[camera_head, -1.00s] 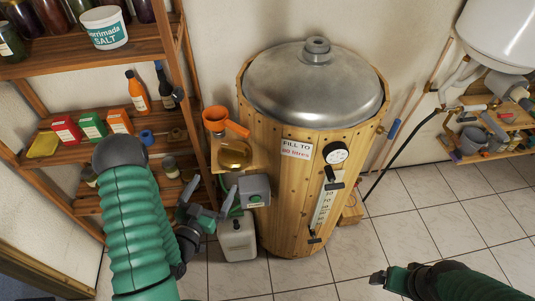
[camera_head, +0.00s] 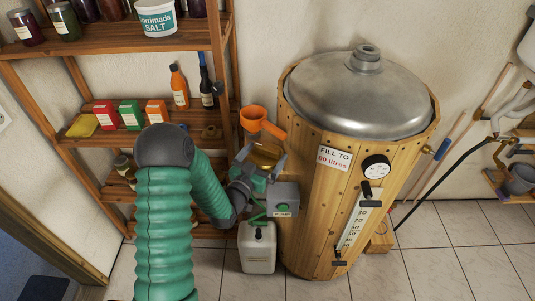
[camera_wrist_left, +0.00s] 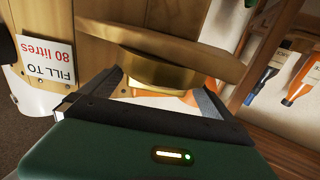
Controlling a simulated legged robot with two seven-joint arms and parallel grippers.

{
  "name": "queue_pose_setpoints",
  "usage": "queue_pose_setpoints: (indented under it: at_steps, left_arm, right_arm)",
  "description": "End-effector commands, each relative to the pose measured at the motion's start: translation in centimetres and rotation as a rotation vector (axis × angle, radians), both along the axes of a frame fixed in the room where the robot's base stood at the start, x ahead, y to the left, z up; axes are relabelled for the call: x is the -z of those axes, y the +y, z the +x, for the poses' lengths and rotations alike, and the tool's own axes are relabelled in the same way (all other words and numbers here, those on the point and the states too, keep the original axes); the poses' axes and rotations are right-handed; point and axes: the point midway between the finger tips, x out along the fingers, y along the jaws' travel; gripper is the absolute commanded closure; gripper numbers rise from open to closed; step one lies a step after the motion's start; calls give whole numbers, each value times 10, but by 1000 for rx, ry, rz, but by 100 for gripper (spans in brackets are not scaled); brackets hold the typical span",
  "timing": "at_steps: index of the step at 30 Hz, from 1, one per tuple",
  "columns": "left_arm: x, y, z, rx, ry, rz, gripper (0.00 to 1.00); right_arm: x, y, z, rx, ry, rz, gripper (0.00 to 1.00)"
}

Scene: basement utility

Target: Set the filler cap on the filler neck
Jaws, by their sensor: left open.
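The brass filler cap (camera_head: 266,154) is a round piece on a small wooden ledge at the left side of the wood-clad tank. In the left wrist view the brass cap (camera_wrist_left: 155,68) has a wide rim and a narrower part, which lies between my finger tips. My left gripper (camera_head: 260,163) is open at the cap, one finger on each side; I cannot tell whether they touch it. It partly hides the cap in the head view. The grey filler neck (camera_head: 367,56) stands up at the top of the metal dome (camera_head: 350,95), with no cap on it. My right gripper is out of view.
An orange funnel (camera_head: 254,118) sits just behind the cap. A grey pump box (camera_head: 283,199) and a white canister (camera_head: 257,250) are below. Wooden shelves (camera_head: 120,45) with bottles and boxes stand left. A gauge (camera_head: 375,167) is on the tank front.

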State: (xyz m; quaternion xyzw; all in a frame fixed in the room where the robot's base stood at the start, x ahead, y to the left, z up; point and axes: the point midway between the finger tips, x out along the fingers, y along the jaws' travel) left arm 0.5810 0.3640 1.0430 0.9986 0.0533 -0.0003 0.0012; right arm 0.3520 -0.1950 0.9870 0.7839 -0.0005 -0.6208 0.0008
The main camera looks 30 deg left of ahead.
Motion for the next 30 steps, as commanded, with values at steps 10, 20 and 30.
queue_pose_setpoints:
  at_steps: [10,20,30]
  left_arm:
    - [-1,2,18,0,0,0,0]
    - [-1,2,18,0,0,0,42]
    - [-1,2,19,0,-1,1,68]
  right_arm:
    - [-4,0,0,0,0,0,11]
    - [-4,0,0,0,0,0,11]
    - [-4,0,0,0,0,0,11]
